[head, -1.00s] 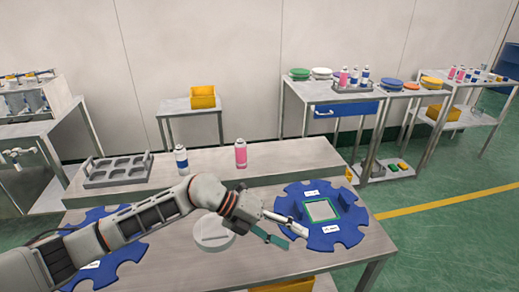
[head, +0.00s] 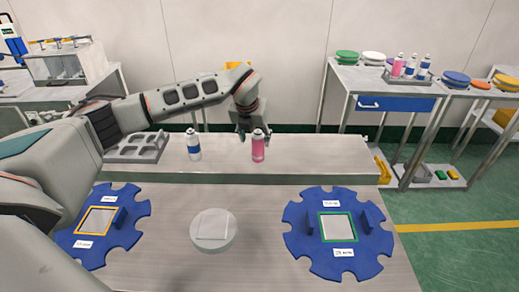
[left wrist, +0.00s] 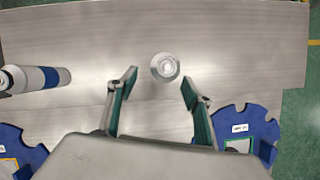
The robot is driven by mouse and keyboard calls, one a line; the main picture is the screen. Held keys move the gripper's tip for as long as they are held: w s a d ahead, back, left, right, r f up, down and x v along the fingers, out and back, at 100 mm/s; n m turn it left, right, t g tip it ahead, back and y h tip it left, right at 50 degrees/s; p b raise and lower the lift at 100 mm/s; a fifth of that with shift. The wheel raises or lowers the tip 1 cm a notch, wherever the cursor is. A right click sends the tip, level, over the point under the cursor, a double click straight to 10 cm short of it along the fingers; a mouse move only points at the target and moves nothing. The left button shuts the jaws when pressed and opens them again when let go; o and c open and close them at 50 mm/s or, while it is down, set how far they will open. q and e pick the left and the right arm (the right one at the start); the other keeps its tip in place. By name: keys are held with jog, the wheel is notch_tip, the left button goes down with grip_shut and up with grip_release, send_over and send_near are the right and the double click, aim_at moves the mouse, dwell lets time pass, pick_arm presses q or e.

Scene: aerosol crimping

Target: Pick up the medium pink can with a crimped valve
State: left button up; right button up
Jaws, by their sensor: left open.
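The medium pink can (head: 258,148) stands upright on the raised back shelf of the table. In the left wrist view its round metal top (left wrist: 165,67) shows from above, just beyond and between the fingertips. My left gripper (head: 248,132) is open above and just behind the can in the head view; it also shows in the left wrist view (left wrist: 158,82) with both fingers apart and nothing between the pads. Whether a finger touches the can cannot be told. The valve's crimp is too small to judge. My right gripper is not in view.
A white and blue can (head: 194,146) stands left of the pink one. A grey tray with holes (head: 138,139) lies further left. Two blue notched discs (head: 362,257) (head: 124,207) and a round white block (head: 231,241) sit in front. The shelf right of the pink can is clear.

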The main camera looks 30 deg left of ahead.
aim_at(258, 143)
pick_arm(q)
jog(key=x, duration=0.5)
jog(key=shift+w+r+p, duration=0.1)
jog(key=shift+w+p, duration=0.2)
jog(key=shift+w, duration=0.05)
jog(key=shift+d, duration=0.1)
jog(key=shift+c, duration=0.3)
jog(key=c, duration=1.1)
jog(key=shift+r, duration=0.1)
notch_tip(258, 143, up, 20)
jog(key=shift+f+b, duration=0.1)
jog(key=shift+b, duration=0.35)
